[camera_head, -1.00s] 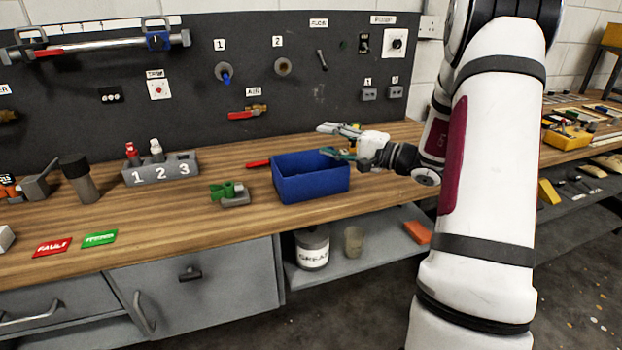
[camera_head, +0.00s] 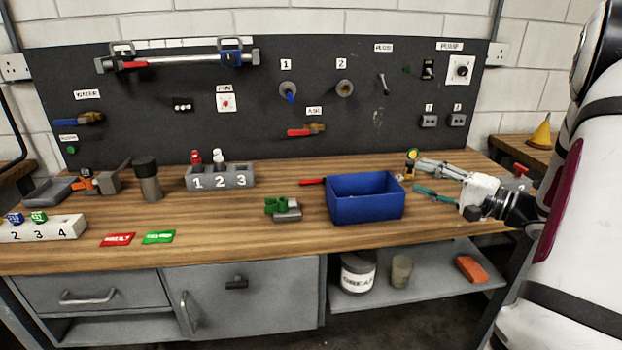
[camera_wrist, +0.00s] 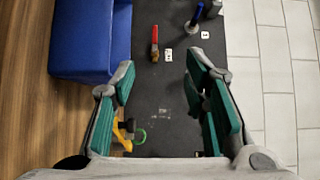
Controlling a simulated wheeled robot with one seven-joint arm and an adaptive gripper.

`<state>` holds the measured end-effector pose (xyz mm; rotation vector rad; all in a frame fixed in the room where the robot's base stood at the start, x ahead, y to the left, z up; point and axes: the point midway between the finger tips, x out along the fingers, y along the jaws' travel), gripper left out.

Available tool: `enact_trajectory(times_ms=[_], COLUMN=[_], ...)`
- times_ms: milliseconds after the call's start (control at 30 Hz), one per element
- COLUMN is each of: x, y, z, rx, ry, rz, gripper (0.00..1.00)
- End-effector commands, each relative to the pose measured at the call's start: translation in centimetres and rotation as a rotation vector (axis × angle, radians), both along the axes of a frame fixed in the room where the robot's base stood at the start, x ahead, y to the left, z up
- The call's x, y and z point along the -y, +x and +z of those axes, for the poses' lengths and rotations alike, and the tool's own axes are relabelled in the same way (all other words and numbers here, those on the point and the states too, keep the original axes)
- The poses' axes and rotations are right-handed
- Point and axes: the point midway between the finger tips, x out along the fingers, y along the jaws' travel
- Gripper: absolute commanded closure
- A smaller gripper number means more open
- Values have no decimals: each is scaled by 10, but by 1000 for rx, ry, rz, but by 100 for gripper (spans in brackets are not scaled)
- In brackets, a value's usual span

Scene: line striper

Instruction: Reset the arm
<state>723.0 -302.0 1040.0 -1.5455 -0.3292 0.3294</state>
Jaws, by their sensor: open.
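My gripper (camera_head: 424,178) is at the right part of the workbench, just right of the blue bin (camera_head: 366,212). Its two fingers with green pads are spread apart, with nothing held between them. In the wrist view the open gripper (camera_wrist: 160,78) shows from behind, with the blue bin (camera_wrist: 90,40) beside its left finger. My white arm enters from the right edge of the head view and hides part of the bench's right end.
The wooden workbench (camera_head: 110,258) holds a green-and-grey part (camera_head: 284,208), a numbered block (camera_head: 220,181) and a dark cylinder (camera_head: 148,178). A yellow-and-black item (camera_head: 411,160) stands behind my gripper. The dark pegboard (camera_head: 250,130) rises at the back.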

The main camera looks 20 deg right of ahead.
Motion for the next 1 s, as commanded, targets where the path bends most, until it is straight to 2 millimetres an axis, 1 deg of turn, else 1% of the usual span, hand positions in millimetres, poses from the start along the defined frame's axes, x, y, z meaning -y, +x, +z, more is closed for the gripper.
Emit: enact_trajectory(times_ms=[100,167,267,367,400,467,500,567,600,667,700,767,800,833,900,1000], x=[-1,-6,-32,-83,-108,-147,-171,-204,-223,-250,-265,-284,-295,-302,-313,-322], y=[0,1,4,4,1,-8,-16,-31,-42,-60,-74,-94,-108,-119,-143,-175], z=[0,3,13,31,39,48,53,59,62,66,68,70,72,73,75,78], rx=[-1,-5,-38,-111,-150,-219,-264,-330,-374,-438,-477,-533,-568,-592,-641,-693], ry=[0,-2,-15,-47,-68,-109,-141,-194,-234,-303,-352,-432,-489,-533,-643,-809], rz=[2,15,82,212,276,372,431,512,561,628,667,716,743,761,792,811], gripper=[59,59,59,59,59,59,59,59,59,59,59,59,59,59,59,59])
